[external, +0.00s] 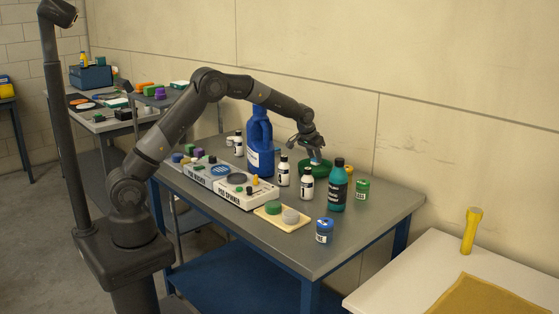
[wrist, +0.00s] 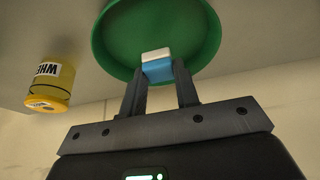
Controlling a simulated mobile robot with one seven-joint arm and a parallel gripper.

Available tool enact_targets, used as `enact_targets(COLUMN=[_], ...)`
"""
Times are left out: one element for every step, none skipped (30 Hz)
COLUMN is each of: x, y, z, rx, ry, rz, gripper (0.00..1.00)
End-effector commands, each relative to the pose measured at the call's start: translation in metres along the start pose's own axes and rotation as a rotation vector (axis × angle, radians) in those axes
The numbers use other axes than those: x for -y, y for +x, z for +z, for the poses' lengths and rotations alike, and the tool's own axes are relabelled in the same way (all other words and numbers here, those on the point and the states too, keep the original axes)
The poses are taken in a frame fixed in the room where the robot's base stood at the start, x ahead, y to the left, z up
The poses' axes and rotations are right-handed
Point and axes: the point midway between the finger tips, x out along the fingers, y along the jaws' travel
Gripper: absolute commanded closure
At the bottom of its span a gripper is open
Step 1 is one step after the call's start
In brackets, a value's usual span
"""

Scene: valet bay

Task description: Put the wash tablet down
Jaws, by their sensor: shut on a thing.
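The wash tablet (wrist: 157,66), a small block with a white layer and a blue layer, is between the fingertips of my gripper (wrist: 158,78) in the wrist view. My gripper is shut on it. A round green dish (wrist: 115,38) with a raised rim lies right behind the tablet in that view. In the external view my gripper (external: 315,154) points down over the green dish (external: 316,171) at the back of the grey table. I cannot tell whether the tablet touches the dish floor.
A teal bottle (external: 338,188), white bottles (external: 306,184) and a big blue jug (external: 260,145) stand close around the dish. A yellow container (wrist: 52,83) stands beside it in the wrist view. A green jar (external: 362,189) and blue jar (external: 324,231) are farther right.

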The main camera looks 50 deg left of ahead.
Motion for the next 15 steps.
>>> enact_targets(x=[0.000, 0.000, 0.000, 0.000, 0.000, 0.000, 0.000, 0.000, 0.000, 0.000, 0.000, 0.000, 0.000, 0.000, 0.000], y=[0.005, 0.008, 0.011, 0.013, 0.015, 0.017, 0.018, 0.019, 0.020, 0.021, 0.021, 0.021, 0.021, 0.022, 0.022], z=[0.002, 0.004, 0.005, 0.006, 0.006, 0.007, 0.008, 0.008, 0.008, 0.009, 0.009, 0.009, 0.009, 0.009, 0.009], rx=[0.001, 0.002, 0.002, 0.002, 0.002, 0.001, 0.001, 0.001, 0.000, 0.000, 0.000, 0.000, 0.000, 0.000, 0.000], ry=[0.000, 0.000, 0.000, 0.000, 0.000, 0.000, 0.000, 0.000, 0.000, 0.000, 0.000, 0.000, -0.001, 0.000, -0.001], rz=[0.000, 0.000, -0.001, -0.001, -0.001, 0.000, 0.000, 0.000, 0.000, 0.000, 0.000, 0.000, 0.000, 0.000, 0.000], gripper=[0.93, 0.93, 0.93, 0.93, 0.93, 0.93, 0.93, 0.93, 0.93, 0.93, 0.93, 0.93, 0.93, 0.93, 0.93])
